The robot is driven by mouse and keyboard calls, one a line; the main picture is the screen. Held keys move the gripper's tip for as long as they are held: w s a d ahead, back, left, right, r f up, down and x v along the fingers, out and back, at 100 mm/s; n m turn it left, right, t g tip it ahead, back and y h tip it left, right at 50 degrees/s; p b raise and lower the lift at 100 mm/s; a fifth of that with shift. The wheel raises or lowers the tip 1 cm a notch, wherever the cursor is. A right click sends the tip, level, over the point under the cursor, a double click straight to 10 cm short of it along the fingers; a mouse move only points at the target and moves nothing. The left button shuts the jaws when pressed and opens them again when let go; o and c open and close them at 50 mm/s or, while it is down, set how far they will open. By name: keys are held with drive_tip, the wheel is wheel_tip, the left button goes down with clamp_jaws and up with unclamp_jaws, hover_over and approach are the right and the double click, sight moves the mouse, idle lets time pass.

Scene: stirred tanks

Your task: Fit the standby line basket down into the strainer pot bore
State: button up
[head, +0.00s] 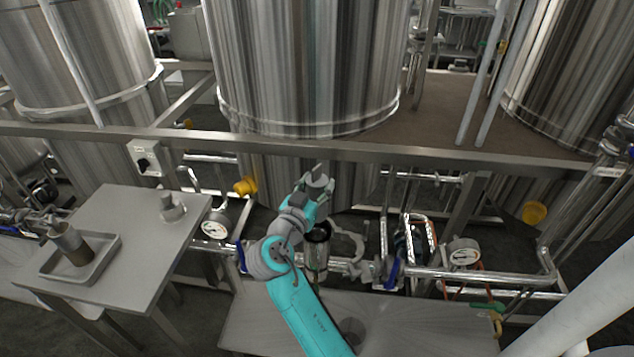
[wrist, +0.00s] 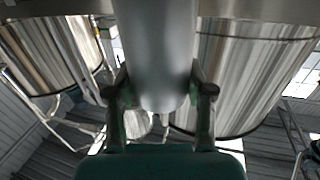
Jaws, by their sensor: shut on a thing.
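My gripper (head: 318,184) is raised above and behind the strainer pot, in front of the middle tank. In the wrist view its two fingers (wrist: 160,105) are shut on a smooth grey cylindrical piece (wrist: 160,60). Whether this piece is the standby line basket I cannot tell; it is small and unclear in the head view. The strainer pot (head: 316,262) is a shiny upright cylinder beside my forearm, with a dark open bore at its top. My arm hides part of it. A brownish cylinder (head: 72,243) that looks like a basket stands in the tray on the left table.
The tray (head: 106,250) and a grey knobbed part (head: 172,207) are on the left table (head: 125,212). A steel beam (head: 430,155) runs behind.

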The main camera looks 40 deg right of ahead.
drive_tip(key=shift+f, duration=2.6)
drive_tip(key=shift+f, duration=5.55)
drive_tip(key=shift+r, duration=0.15)
